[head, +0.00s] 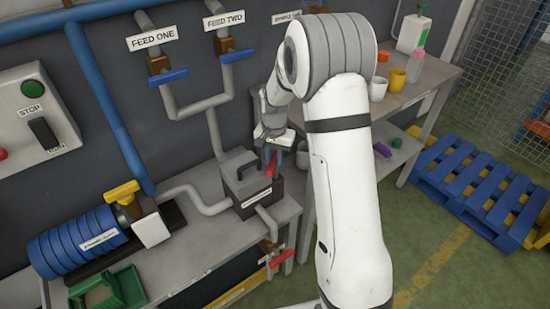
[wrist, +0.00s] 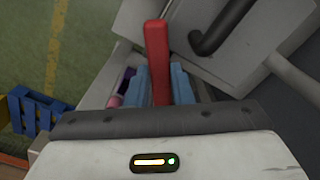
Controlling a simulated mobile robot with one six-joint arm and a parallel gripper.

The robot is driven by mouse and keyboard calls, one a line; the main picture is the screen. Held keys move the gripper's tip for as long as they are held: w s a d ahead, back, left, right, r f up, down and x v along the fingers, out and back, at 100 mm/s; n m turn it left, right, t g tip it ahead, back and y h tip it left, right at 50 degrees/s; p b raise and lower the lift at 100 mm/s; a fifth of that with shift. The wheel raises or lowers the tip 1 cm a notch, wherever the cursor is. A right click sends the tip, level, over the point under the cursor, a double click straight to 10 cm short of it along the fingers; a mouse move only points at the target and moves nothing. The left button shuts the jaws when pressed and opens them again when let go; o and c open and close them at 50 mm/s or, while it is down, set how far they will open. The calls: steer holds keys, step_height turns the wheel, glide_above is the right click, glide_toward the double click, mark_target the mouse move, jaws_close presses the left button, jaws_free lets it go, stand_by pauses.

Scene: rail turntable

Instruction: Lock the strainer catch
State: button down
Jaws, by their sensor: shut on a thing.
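The strainer is a dark grey box (head: 238,196) with a black lid handle (head: 236,163), standing on the bench; its lid and handle (wrist: 222,25) also show at the top right of the wrist view. The red catch (head: 271,165) is at the strainer's right side. In the wrist view the red catch (wrist: 157,45) is a straight bar between my two blue fingertips. My gripper (head: 275,158) is shut on the catch, and it also shows in the wrist view (wrist: 160,85). I cannot tell whether the catch is latched; its lower end is hidden.
Pipes with blue-handled FEED ONE (head: 168,77) and FEED TWO (head: 237,56) valves run above. A blue motor pump (head: 75,243) and green tray (head: 108,295) are at left. A red-handled valve (head: 279,258) sits below the strainer. A blue pallet (head: 470,190) is on the floor at right.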

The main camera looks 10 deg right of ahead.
steer(key=m, duration=0.6)
steer(key=shift+w+a+m+b, duration=0.15)
steer(key=shift+w+m+b, duration=0.05)
steer(key=shift+m+b, duration=0.2)
stand_by(0.3)
steer(key=c, duration=1.3)
jaws_free()
step_height(320, 180, up, 8)
steer(key=shift+f, duration=0.1)
